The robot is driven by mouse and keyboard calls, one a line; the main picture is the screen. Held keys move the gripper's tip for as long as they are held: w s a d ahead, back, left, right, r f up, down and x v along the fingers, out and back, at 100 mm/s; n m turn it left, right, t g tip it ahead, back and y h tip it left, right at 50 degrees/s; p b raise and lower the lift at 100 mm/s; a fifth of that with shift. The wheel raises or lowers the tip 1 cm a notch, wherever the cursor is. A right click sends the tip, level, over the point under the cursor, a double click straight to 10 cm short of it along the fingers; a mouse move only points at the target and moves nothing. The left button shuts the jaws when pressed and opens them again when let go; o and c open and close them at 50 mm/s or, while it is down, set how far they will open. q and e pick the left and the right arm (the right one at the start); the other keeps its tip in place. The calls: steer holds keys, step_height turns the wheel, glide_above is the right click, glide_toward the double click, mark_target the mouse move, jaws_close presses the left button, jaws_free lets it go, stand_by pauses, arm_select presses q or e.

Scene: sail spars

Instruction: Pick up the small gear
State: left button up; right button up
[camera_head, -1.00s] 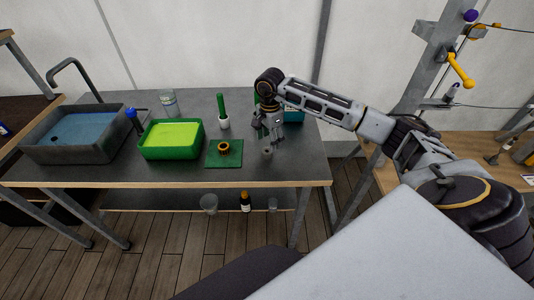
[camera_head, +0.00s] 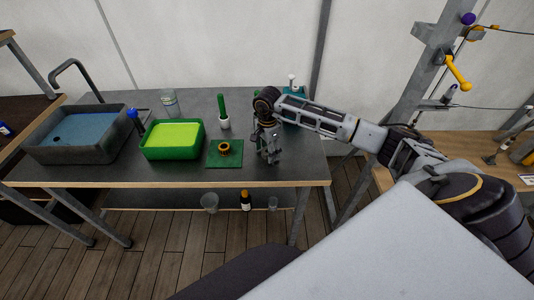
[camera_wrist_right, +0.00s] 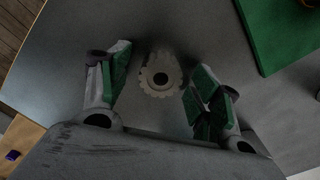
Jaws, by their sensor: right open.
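The small gear (camera_wrist_right: 160,76) is a grey toothed ring lying flat on the dark table, seen in the right wrist view. My right gripper (camera_wrist_right: 155,85) is open, with its green-padded fingers on either side of the gear and apart from it. In the head view my right gripper (camera_head: 270,158) points down at the table, right of the green mat, and hides the gear there. My left gripper is not in view.
A green mat (camera_head: 213,161) with a dark yellowish gear (camera_head: 224,148) lies just left of my right gripper. A green tray (camera_head: 172,153), a green-handled brush (camera_head: 223,112), a glass jar (camera_head: 169,102) and a sink (camera_head: 80,148) stand farther left and back. The table's front edge is close.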

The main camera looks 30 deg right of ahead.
steer(key=c, duration=1.2)
steer(key=shift+o, duration=0.2)
steer(key=shift+r, duration=0.1)
step_height(320, 180, up, 10)
steer(key=b, duration=0.1)
steer(key=shift+b, duration=0.35)
steer(key=shift+s+d+r+p, duration=0.15)
steer(key=shift+s+p, duration=0.4)
steer(key=shift+p, duration=0.75)
